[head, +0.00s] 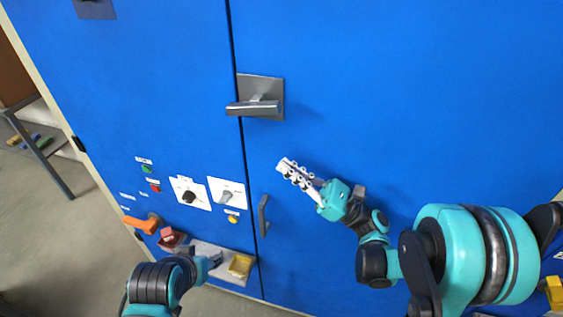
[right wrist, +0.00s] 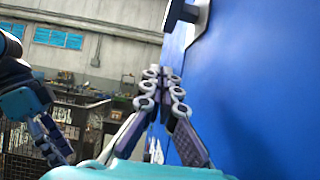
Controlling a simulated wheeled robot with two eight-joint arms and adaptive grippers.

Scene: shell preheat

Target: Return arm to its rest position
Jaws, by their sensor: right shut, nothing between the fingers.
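My right arm reaches in from the right in the head view, in front of the blue cabinet. Its gripper (head: 284,164) is shut and empty, just right of the door seam and below the grey lever handle (head: 255,104). In the right wrist view, the right gripper (right wrist: 162,73) has its fingertips together beside the blue door (right wrist: 260,80). My left arm (head: 165,283) is at the bottom left of the head view. Its dark gripper (head: 216,260) is small and partly lost against a grey ledge, so its fingers cannot be made out.
The cabinet's left door carries two rotary switches (head: 188,194), coloured buttons and an orange handle (head: 140,223). A yellow block (head: 240,265) lies on the grey ledge (head: 249,281) low down. A small dark pull handle (head: 263,216) sits by the seam.

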